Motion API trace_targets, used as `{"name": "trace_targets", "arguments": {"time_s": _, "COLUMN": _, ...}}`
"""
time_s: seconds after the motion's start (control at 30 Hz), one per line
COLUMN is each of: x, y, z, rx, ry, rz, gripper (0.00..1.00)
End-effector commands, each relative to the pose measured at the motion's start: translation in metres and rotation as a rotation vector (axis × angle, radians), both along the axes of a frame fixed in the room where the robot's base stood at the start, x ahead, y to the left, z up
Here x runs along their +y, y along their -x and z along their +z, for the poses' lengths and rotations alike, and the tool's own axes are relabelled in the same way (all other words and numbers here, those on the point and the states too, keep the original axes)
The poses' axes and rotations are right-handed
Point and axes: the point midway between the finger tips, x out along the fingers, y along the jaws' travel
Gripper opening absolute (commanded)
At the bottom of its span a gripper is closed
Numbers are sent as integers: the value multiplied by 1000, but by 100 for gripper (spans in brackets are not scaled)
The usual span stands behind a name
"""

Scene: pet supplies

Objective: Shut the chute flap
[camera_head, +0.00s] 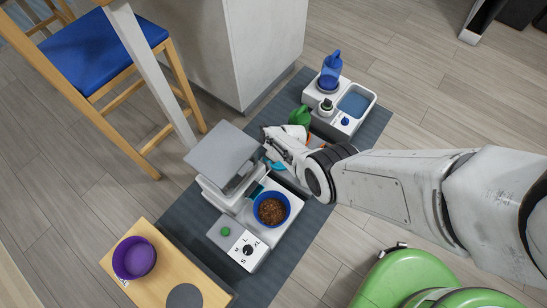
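The white pet feeder (217,196) stands on a dark mat. A large grey panel (222,150) is raised and tilted above its back part. A small teal piece (255,190) shows at the feeder's front, above the bowl side; I cannot tell for sure which part is the chute flap. A blue bowl (258,221) of brown kibble sits in front of the feeder. My gripper (270,143) is just right of the grey panel, over the mat. Its fingers are small and partly hidden, and I cannot tell whether it touches the feeder or how far open it is.
A control panel (240,251) with a green button and dial is below the bowl. A white water station (335,123) with a blue bottle, and a green object (300,116), stand beyond my gripper. A purple bowl (134,258) sits on a wooden stand. A blue-seated stool (87,50) is at left.

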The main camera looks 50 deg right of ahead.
Motion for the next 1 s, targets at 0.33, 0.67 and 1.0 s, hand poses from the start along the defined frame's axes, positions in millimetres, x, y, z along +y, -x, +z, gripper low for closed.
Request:
{"name": "trace_targets", "arguments": {"time_s": 0.33, "x": 0, "y": -7, "z": 0, "rx": -1, "ry": 0, "rz": 0, "gripper": 0}}
{"name": "trace_targets", "arguments": {"time_s": 0.67, "x": 0, "y": -8, "z": 0, "rx": -1, "ry": 1, "rz": 0, "gripper": 0}}
{"name": "trace_targets", "arguments": {"time_s": 1.0, "x": -6, "y": 4, "z": 16, "rx": -1, "ry": -1, "rz": -1, "gripper": 0}}
